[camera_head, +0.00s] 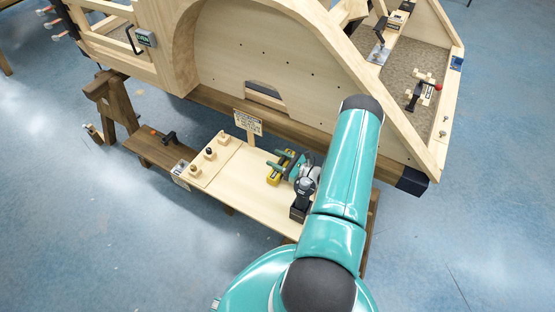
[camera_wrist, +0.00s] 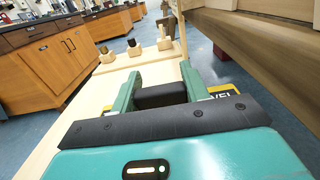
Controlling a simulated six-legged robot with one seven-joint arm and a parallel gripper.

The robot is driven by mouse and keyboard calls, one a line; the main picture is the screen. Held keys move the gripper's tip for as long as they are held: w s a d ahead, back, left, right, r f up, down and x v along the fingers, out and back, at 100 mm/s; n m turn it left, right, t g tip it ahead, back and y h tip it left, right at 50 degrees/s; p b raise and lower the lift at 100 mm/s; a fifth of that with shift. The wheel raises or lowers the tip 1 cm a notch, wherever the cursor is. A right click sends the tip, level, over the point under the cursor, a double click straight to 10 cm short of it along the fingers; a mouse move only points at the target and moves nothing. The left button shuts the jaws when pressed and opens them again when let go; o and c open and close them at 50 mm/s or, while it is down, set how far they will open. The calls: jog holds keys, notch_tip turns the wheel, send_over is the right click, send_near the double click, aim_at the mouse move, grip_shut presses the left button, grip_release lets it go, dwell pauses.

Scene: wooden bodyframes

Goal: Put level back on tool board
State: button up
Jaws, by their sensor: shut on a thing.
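The level, yellow with dark parts, is held by my gripper over the pale bench top; it shows in the head view (camera_head: 273,180) and in the wrist view (camera_wrist: 222,88), where part of its lettering is readable. My gripper (camera_head: 286,164) has its green fingers closed on the level's dark middle, also seen in the wrist view (camera_wrist: 160,84). The fingers and gripper body hide much of the level. The pale wooden tool board (camera_head: 212,168) with several upright pegs or tools lies left of my gripper. I cannot tell whether the level touches the bench surface.
A small sign (camera_head: 247,122) stands behind the bench. A dark clamp-like tool (camera_head: 168,138) lies at the bench's left end. The large wooden bodyframe (camera_head: 265,55) rises close behind the bench. Bare bench top (camera_head: 238,181) lies between tool board and gripper.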

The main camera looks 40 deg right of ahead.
jog(key=shift+f, duration=0.15)
jog(key=o, duration=1.3)
